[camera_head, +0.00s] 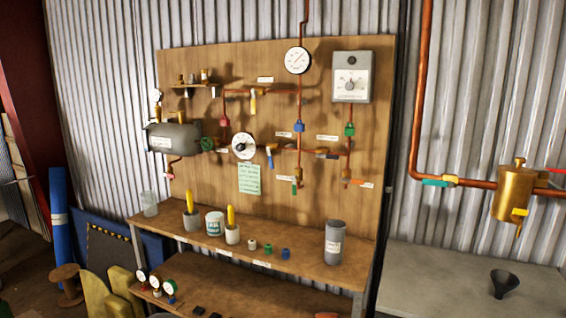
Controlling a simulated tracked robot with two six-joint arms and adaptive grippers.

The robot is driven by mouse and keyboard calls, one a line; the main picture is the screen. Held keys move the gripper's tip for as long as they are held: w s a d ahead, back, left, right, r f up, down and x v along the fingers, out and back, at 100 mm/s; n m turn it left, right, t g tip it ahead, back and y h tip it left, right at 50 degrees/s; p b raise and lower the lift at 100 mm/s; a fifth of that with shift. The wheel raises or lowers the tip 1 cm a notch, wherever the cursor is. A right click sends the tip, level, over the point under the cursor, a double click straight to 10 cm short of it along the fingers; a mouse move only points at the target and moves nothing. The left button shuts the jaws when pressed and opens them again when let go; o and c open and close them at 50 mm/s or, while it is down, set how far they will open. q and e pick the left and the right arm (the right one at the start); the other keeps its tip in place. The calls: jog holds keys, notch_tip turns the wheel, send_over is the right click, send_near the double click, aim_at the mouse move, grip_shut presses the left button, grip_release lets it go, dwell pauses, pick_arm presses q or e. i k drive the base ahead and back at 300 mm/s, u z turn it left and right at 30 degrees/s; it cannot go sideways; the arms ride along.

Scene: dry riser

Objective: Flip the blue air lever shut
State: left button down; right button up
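A blue lever (270,158) hangs down below a copper pipe on the wooden panel (270,70), right of a round white gauge (244,146). It stands roughly across the level pipe run. Another small lever (327,155), dark with an orange end, lies about level further right on the same pipe run. Which of these the label calls air is too small to read. Neither of my grippers is in view, and nothing touches the blue lever.
A yellow lever (253,104), a green lever (294,188) and an orange lever (359,184) are on nearby pipes. A grey tank (174,137) sits left on the panel. The shelf (210,248) below holds cups and a grey canister (334,243). Space before the panel looks clear.

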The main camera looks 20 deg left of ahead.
aim_at(271, 165)
jog(key=i, duration=0.9)
